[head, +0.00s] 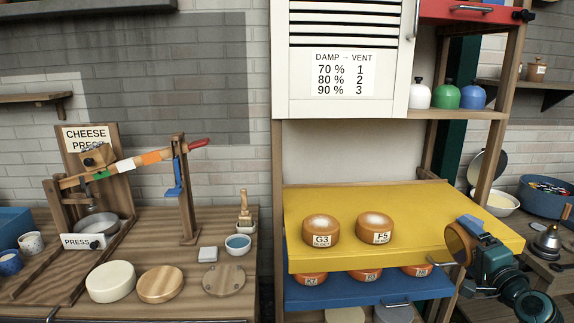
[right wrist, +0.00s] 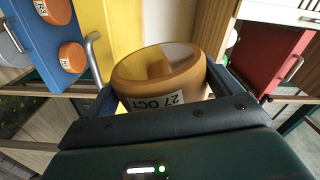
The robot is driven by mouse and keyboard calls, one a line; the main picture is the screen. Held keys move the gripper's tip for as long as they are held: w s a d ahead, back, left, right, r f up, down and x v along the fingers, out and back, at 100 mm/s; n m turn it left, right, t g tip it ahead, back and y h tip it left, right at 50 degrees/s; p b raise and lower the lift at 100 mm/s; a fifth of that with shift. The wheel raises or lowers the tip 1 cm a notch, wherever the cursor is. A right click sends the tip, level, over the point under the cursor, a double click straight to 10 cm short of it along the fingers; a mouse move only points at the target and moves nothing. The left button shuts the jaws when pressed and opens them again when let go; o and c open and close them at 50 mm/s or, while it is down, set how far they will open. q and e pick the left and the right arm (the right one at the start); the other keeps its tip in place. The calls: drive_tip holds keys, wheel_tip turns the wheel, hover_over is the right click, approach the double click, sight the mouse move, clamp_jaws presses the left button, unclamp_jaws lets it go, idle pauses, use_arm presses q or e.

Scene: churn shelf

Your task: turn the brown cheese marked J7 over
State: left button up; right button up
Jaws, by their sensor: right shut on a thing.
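My right gripper (head: 470,238) is shut on a brown cheese (head: 457,244), at the right end of the yellow shelf board. The cheese is held on edge, with a flat face turned sideways. In the right wrist view, the held cheese (right wrist: 190,62) sits between the two fingers (right wrist: 160,92). A label reading 27 OCT shows on its side, and one face is partly pale. No J7 mark can be read on it in either view. My left gripper is not in view.
Brown cheeses G3 (head: 321,231) and F5 (head: 374,229) stand on the yellow board (head: 300,259). Its right part looks bare.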

drive_tip(key=m, duration=0.5)
drive_tip(key=shift+r+m, duration=0.1)
drive_tip(key=shift+m, duration=0.2)
drive_tip(key=m, duration=1)
drive_tip(key=shift+m, duration=0.4)
drive_tip(key=m, duration=0.4)
drive_tip(key=shift+m, duration=0.4)
drive_tip(key=shift+s, duration=0.1)
